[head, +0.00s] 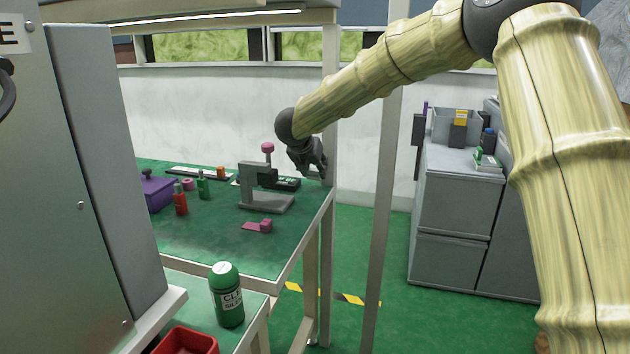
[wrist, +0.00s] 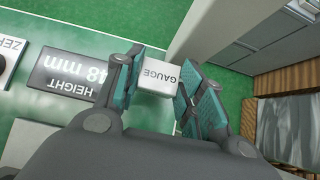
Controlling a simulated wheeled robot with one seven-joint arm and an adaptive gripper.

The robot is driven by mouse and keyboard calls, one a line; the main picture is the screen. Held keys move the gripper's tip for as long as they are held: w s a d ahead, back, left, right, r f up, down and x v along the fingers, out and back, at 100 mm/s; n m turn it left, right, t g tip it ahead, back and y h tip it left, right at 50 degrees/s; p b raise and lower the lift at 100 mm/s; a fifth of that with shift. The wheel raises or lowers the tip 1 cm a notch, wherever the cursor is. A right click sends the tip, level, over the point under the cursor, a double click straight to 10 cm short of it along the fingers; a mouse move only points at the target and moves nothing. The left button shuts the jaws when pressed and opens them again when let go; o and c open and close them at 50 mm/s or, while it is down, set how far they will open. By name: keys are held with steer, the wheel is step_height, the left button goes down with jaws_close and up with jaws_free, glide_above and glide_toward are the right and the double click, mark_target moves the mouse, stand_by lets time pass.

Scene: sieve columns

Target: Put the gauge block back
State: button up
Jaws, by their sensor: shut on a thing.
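The gauge block (wrist: 158,78) is a small pale block with "GAUGE" on its face, in the wrist view. My gripper (wrist: 160,84) is shut on it, one teal-padded finger on each side. In the head view my gripper (head: 316,172) is at the far right corner of the green bench, beside the grey press-like stand (head: 262,190). The block is too small there to make out clearly. In the wrist view a dark plate (wrist: 68,80) reading "HEIGHT 48 mm" lies left of the block.
A pink piece (head: 258,226) lies in front of the stand. Red and green bottles (head: 203,187) and a purple box (head: 158,192) stand left on the bench. An upright post (head: 383,170) stands right of the bench. A grey cabinet (head: 455,240) is farther right.

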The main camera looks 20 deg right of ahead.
mark_target(313, 177)
steer(key=shift+f+b, duration=0.75)
steer(key=shift+f, duration=1.05)
steer(key=o, duration=1.1)
steer(key=p+v, duration=0.2)
steer(key=v, duration=1)
steer(key=shift+p, duration=0.35)
